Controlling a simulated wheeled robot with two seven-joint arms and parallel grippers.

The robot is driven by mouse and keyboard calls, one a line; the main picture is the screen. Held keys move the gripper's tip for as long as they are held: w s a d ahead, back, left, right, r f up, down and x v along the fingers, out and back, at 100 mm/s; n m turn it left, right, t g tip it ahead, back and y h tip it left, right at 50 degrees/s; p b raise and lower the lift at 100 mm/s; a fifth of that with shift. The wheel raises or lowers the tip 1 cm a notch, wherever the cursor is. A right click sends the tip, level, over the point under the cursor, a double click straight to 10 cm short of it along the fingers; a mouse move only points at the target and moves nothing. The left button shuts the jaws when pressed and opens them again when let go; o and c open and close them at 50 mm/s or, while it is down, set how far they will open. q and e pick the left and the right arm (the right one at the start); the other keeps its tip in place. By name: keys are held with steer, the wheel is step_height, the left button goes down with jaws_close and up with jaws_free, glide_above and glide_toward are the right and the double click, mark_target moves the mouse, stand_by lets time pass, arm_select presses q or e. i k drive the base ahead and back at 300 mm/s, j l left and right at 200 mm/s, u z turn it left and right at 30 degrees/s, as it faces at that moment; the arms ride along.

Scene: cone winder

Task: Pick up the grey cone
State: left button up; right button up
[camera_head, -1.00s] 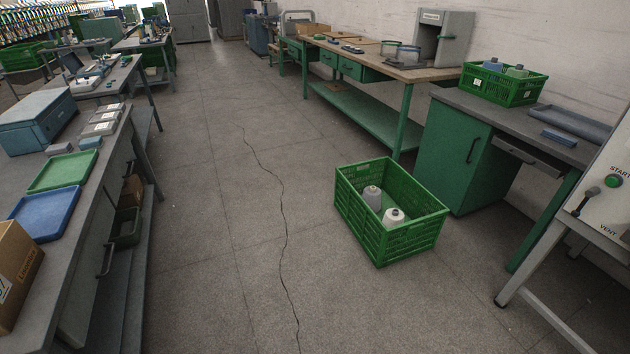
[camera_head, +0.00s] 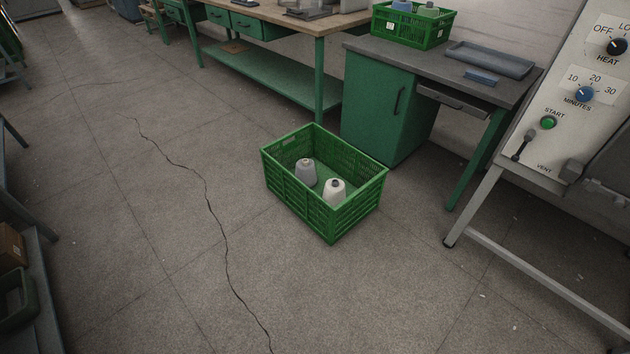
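The grey cone (camera_head: 306,173) stands upright inside a green crate (camera_head: 302,206) on the floor, in the middle of the head view. A white cone (camera_head: 335,193) stands upright beside it, nearer to me and to the right. The crate's near wall hides the lower part of the white cone. Neither of my grippers shows in the view.
A green cabinet bench (camera_head: 379,109) stands behind the crate, with another green crate (camera_head: 412,28) and a grey tray (camera_head: 490,59) on top. A machine with a control panel (camera_head: 570,80) stands on metal legs at the right. The floor (camera_head: 150,250) left of the crate is clear, with a long crack.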

mark_target(305, 169)
steer(key=i+j+u, duration=0.2)
steer(key=i+u, duration=0.2)
steer(key=i, duration=0.2)
steer(key=i+u, duration=0.4)
steer(key=i, duration=0.25)
steer(key=i+l+u, duration=0.2)
steer(key=i+u, duration=0.15)
steer(key=i, duration=0.25)
steer(key=i+j+u, duration=0.1)
steer(key=i, duration=1)
steer(key=i+j+u, duration=0.1)
steer(key=i, duration=1.05)
steer(key=i+l+z, duration=0.1)
steer(key=i+z, duration=0.7)
steer(key=i+j+z, duration=0.2)
steer(key=z, duration=0.2)
steer(key=i, duration=0.1)
